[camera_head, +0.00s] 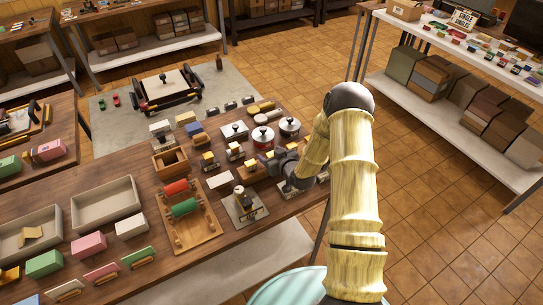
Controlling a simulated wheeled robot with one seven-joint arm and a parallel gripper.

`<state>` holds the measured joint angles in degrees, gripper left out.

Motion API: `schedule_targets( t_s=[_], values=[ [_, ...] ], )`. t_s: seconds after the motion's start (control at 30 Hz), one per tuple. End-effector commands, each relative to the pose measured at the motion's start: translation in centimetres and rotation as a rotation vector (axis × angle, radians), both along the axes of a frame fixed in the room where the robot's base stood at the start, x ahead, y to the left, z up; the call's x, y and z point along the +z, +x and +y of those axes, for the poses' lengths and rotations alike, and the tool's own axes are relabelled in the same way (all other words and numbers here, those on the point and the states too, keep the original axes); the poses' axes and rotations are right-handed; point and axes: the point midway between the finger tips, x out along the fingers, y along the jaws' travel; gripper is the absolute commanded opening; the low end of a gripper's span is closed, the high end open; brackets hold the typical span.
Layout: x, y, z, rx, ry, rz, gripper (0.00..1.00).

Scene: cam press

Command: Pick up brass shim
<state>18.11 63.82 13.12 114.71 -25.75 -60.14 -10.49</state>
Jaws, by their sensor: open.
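I cannot pick out the brass shim with certainty; the parts near my gripper are small and partly covered. My gripper (291,186), dark grey, is low over the right part of the wooden bench (150,179). Its jaws are open, and what lies between or under them is hidden. A small press-like device on a grey base plate (245,207) stands just left of it. Several small blocks with yellow tops, one of them a yellow-topped block (209,158), stand to its upper left.
A wooden frame with red and green rollers (184,208), an open wooden box (170,163) and a grey tray (107,204) lie to the left. The tiled floor (440,190) at right is clear.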

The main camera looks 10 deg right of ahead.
Motion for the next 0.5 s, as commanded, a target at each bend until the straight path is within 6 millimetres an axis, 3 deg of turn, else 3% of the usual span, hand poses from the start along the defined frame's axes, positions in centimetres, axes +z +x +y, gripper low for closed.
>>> schedule_targets(
  t_s=[0.5],
  values=[
    [-0.05,0.00,-0.05,-0.001,0.000,0.000,0.60]
  ],
)
